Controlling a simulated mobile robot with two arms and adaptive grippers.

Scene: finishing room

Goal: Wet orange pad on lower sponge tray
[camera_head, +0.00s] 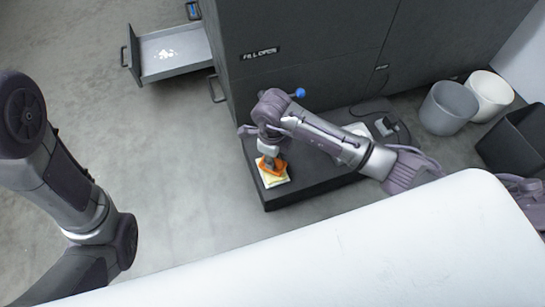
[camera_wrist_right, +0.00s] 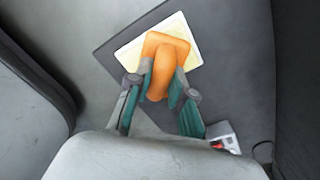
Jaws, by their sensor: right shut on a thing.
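The orange pad (camera_head: 271,166) is in my right gripper (camera_head: 270,159), over the pale yellow sponge tray (camera_head: 277,182) near the left end of a low dark platform. In the right wrist view the pad's orange handle (camera_wrist_right: 160,78) stands between the two green-lined fingers of the gripper (camera_wrist_right: 162,90), which are shut on it. The pad's flat part covers the middle of the yellow surface (camera_wrist_right: 130,55). I cannot tell whether it touches or hovers just above. My left arm shows at the left, but its gripper is out of view.
The low dark platform (camera_head: 310,180) stands against a dark cabinet (camera_head: 300,80). An open drawer (camera_head: 165,52) juts out at the upper left. A grey bin (camera_head: 447,108) and a white bin (camera_head: 490,95) stand at the right. The floor left of the platform is clear.

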